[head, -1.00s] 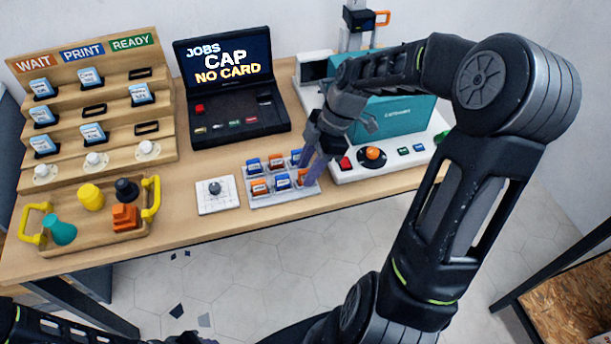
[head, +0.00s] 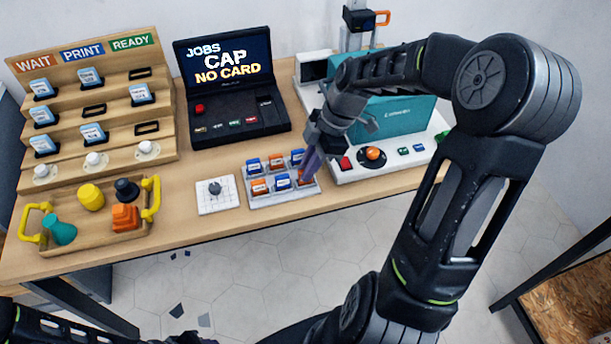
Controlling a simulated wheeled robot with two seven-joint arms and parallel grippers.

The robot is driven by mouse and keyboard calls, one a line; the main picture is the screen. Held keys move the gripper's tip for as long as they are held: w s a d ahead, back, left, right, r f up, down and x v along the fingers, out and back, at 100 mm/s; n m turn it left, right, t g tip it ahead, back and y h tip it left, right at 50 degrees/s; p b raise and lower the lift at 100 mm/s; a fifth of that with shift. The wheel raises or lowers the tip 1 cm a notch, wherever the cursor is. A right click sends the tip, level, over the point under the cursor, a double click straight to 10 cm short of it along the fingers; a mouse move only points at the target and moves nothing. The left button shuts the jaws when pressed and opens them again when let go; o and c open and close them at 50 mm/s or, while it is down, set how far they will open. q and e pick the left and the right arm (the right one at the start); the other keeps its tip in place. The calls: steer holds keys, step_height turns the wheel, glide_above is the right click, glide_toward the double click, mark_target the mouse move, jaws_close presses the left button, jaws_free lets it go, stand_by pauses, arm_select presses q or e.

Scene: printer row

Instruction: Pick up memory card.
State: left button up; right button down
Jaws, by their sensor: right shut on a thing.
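Several blue and orange memory cards stand in a small grey holder (head: 284,197) at the front middle of the table. A blue card (head: 283,181) and an orange card (head: 260,186) show in its front row. My right gripper (head: 308,174) reaches down over the holder's right end. Its fingers are closed on the orange memory card (head: 304,181) at the front right, which they partly hide. The card still appears to be at its place in the holder. My left gripper cannot be made out; only part of my left arm shows at the bottom left.
A black console (head: 235,100) reads "CAP NO CARD". A teal printer (head: 395,113) stands right of the gripper on a white base. A white pad with a knob (head: 217,198) is left of the holder. A wooden tray (head: 95,238) and a stepped rack (head: 60,110) fill the left.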

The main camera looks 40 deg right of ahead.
steer(key=shift+r, duration=0.1)
arm_select(q)
steer(key=shift+r, duration=0.15)
arm_select(e)
step_height(320, 180, up, 10)
stand_by(0.6)
arm_select(q)
steer(key=shift+r, duration=0.1)
stand_by(0.4)
